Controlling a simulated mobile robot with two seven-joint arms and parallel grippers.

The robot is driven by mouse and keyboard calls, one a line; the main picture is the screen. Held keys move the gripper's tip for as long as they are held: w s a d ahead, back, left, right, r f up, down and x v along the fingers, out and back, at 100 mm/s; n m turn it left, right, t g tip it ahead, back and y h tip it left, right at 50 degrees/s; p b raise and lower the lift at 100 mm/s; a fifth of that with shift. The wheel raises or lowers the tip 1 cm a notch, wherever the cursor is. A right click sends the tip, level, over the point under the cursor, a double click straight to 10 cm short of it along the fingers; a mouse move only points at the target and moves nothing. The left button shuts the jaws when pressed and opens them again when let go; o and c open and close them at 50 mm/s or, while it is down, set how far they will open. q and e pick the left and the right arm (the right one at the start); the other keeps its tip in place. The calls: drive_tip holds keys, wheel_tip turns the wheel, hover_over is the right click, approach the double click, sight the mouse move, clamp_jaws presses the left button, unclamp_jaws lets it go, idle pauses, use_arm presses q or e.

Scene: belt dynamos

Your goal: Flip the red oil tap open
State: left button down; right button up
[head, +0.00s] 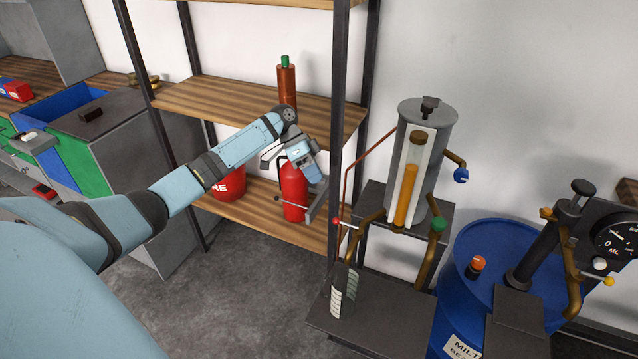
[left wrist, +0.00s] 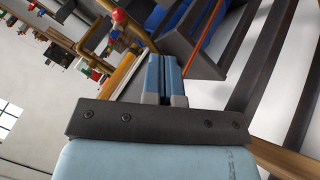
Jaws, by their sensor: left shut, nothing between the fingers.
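The oil tap is a thin lever with a small red knob (head: 336,221), on a brass pipe low on the left of the grey oil cylinder (head: 443,135). In the left wrist view the red knob (left wrist: 119,16) shows above and left of the fingers. My left gripper (head: 320,205) is just left of the knob in the head view, in front of the shelf. Its two blue fingers (left wrist: 165,77) are together and hold nothing. I see no clear contact with the lever. My right gripper is not in view.
A shelf post (head: 338,120) stands close behind my left gripper. A red extinguisher (head: 293,188) and a red bucket (head: 229,184) are on the lower shelf. A small glass container (head: 343,291) stands below the tap. A blue drum (head: 505,250) is at right.

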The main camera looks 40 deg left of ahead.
sight(346, 224)
use_arm(q)
drive_tip(key=s+d+f, duration=0.3)
drive_tip(key=d+f, duration=0.2)
drive_tip(key=d, duration=0.3)
drive_tip(key=shift+f+p, duration=0.2)
drive_tip(key=shift+p, duration=0.15)
drive_tip(key=shift+d, duration=0.1)
